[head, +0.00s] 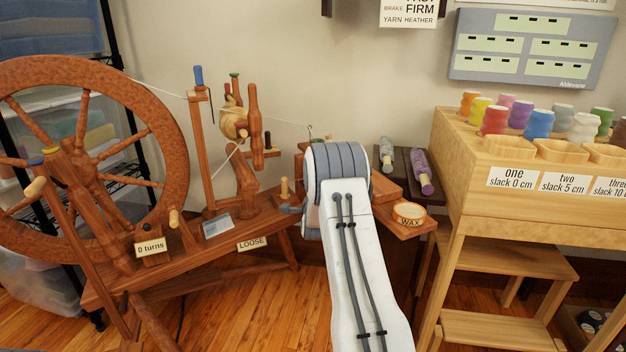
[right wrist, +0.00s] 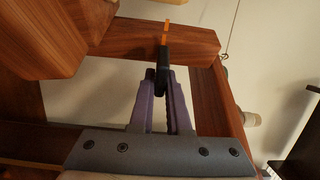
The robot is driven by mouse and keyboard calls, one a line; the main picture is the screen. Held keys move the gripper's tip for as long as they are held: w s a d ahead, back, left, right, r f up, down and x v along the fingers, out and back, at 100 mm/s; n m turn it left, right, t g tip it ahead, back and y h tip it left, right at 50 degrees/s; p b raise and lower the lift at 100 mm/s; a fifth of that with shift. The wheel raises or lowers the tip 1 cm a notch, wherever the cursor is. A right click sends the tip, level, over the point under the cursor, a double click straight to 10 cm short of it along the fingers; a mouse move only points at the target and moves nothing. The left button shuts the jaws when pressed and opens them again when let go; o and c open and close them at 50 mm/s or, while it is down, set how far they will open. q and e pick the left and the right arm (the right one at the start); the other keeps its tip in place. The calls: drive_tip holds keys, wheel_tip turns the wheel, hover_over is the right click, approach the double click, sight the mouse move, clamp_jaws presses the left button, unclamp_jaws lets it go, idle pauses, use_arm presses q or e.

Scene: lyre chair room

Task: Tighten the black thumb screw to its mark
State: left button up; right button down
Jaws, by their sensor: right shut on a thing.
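The black thumb screw (right wrist: 163,56) shows in the right wrist view as a narrow dark piece against a wooden beam (right wrist: 125,38). My right gripper (right wrist: 161,82) is shut on it, with its purple fingers on either side of the lower part. An orange mark (right wrist: 167,27) is on the beam just above the screw's tip, nearly in line with it. In the head view my right arm's white and grey link covers the gripper and the screw. My left gripper is in neither view.
The spinning wheel (head: 178,150) stands at left, with a "0 turns" tag (head: 150,247) and a "LOOSE" tag (head: 251,244) on its bench. A wax tin (head: 409,212) sits right of my arm. A wooden stand (head: 455,170) with coloured spools is at right.

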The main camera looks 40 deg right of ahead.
idle(0.3)
drive_tip(key=c, duration=0.9)
unclamp_jaws()
drive_tip(key=shift+s+a, duration=0.15)
drive_tip(key=p+v, duration=0.4)
drive_tip(key=v, duration=0.6)
drive_tip(key=shift+a, duration=0.1)
